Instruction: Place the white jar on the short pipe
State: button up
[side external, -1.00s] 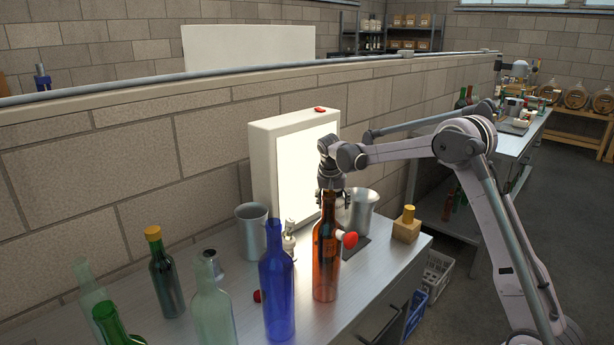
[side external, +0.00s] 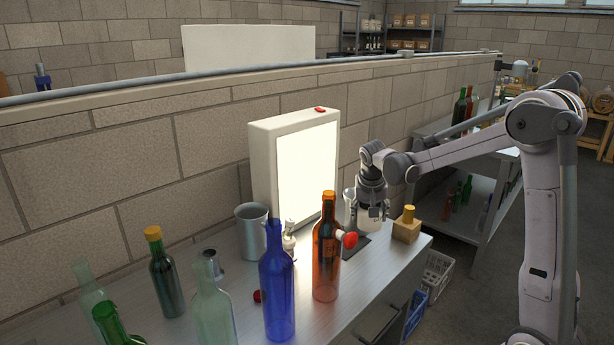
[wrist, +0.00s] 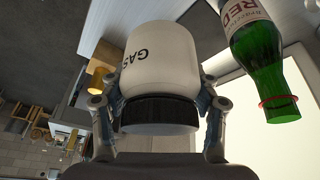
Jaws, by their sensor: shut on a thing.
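The white jar (wrist: 160,60) with a black ribbed lid fills the middle of the wrist view, dark letters on its side. My gripper (wrist: 160,88) is shut on it, one finger on each side. In the side external view my gripper (side external: 371,208) holds the jar (side external: 371,226) above the right part of the bench, left of a wooden block; contact below cannot be told. I cannot clearly identify the short pipe. A small white piece with a red end (side external: 349,240) shows beside the orange bottle.
The orange bottle (side external: 326,255) and blue bottle (side external: 277,290) stand in front. The wooden block (side external: 406,230) has a yellow top. A lit panel (side external: 308,175) and metal cup (side external: 252,232) stand behind. A green bottle (wrist: 262,65) is close to the jar in the wrist view.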

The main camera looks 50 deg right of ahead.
notch_tip(320, 180, up, 11)
jog(key=shift+r, duration=0.1)
jog(key=shift+w+a+r, duration=0.15)
jog(key=shift+w+a, duration=0.1)
jog(key=shift+w, duration=0.2)
jog(key=w+a+n+t, duration=0.1)
jog(key=w+a+n, duration=0.2)
jog(key=w+a, duration=0.55)
jog(key=n+t+y, duration=0.2)
jog(key=n, duration=0.2)
send_over(208, 251)
notch_tip(208, 251, down, 12)
jog(key=shift+d, duration=0.15)
jog(key=shift+w+f, duration=0.1)
jog(key=shift+f, duration=2)
jog(key=shift+f, duration=0.15)
